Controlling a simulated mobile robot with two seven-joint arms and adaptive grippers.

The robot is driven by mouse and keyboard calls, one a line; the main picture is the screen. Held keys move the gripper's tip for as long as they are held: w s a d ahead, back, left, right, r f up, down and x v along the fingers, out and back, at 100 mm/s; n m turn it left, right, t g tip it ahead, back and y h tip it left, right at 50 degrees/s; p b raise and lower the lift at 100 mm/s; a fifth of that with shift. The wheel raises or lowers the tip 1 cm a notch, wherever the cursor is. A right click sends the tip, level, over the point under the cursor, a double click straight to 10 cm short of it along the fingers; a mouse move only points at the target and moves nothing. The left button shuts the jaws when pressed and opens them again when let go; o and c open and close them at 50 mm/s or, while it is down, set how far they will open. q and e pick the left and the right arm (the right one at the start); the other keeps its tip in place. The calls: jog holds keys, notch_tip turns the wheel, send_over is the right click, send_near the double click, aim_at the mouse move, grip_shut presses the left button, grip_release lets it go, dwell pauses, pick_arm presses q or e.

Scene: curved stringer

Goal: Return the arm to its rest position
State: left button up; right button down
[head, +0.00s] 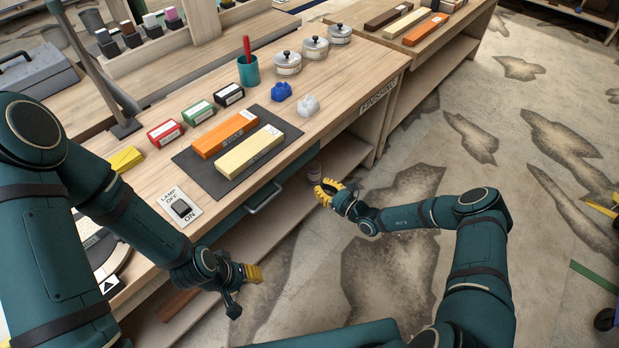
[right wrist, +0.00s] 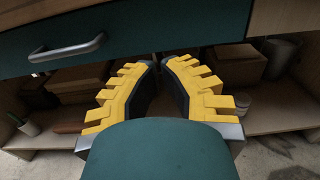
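My right gripper (head: 328,191) hangs in free air in front of the workbench (head: 345,90), above the floor. In the right wrist view its yellow fingers (right wrist: 162,66) stand apart with nothing between them, facing the bench's drawer front and lower shelf. My left gripper (head: 254,273) is low in front of the bench's near edge, with its yellow fingers seen edge-on. I cannot tell whether they are apart, and I see nothing held in them.
On the bench, an orange block (head: 224,133) and a cream block (head: 249,152) lie on a dark mat (head: 199,168). A lamp switch (head: 182,209) sits near the front edge. A drawer handle (head: 264,199) sticks out below. Floor to the right is mostly open.

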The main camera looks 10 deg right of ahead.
jog(key=shift+v, duration=1.25)
jog(key=s+a+n+g, duration=1.2)
jog(key=s+n+g, duration=0.1)
jog(key=s, duration=0.3)
jog(key=s+d+r+n+h, duration=0.5)
jog(key=s+n, duration=0.5)
jog(key=n, duration=0.3)
jog(key=shift+s+r+n+h, duration=0.25)
jog(key=shift+r+n+h, duration=0.15)
jog(key=shift+r+h, duration=0.6)
jog(key=shift+f, duration=0.15)
